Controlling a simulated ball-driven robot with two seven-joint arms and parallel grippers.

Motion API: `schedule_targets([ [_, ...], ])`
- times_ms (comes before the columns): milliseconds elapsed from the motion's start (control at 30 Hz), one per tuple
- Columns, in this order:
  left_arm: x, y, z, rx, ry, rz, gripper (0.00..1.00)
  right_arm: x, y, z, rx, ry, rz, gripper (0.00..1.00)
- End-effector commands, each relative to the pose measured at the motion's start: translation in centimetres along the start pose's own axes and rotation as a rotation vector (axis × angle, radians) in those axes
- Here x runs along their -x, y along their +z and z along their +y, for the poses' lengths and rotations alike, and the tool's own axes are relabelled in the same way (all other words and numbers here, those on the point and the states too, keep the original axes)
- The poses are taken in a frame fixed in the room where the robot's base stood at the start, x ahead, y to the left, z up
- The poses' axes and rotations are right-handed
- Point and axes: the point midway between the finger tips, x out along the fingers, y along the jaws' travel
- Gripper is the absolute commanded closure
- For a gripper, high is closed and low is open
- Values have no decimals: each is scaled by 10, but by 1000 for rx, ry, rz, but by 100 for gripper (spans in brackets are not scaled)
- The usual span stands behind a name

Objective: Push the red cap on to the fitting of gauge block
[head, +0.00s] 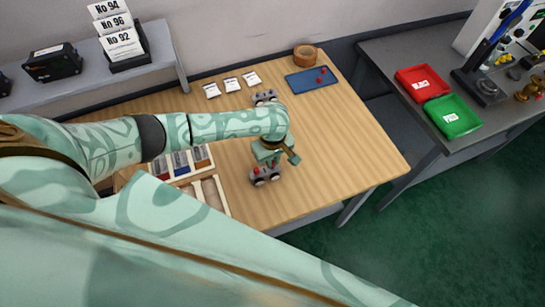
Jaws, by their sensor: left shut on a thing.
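My left gripper (268,154) is over the front part of the wooden table, shut, pointing down just above a grey block with fittings (265,177). What it holds, probably a red cap, is hidden between its fingers. Small red spots show on this near block. A second, similar grey block (264,97) stands farther back, partly behind my left arm. I cannot tell from labels which one is the gauge block. Loose red caps (321,80) lie on a blue mat (303,83) at the back right of the table. My right gripper is not in view.
A tray with coloured compartments (180,163) and a light wooden tray (208,196) lie left of the near block. White cards (231,84) and a tape roll (305,54) lie at the back. The table's right side is clear. Red (420,82) and green (452,116) trays are on another bench.

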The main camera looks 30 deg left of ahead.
Motion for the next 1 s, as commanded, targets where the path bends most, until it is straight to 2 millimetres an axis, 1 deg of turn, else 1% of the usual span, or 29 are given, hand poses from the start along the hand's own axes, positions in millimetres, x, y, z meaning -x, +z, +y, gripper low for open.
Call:
schedule_targets([
  [933,-13,0,0,1,0,-1,100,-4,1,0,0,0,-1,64],
  [967,-12,0,0,1,0,-1,82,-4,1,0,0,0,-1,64],
  [1000,-12,0,0,1,0,-1,71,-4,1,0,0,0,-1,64],
])
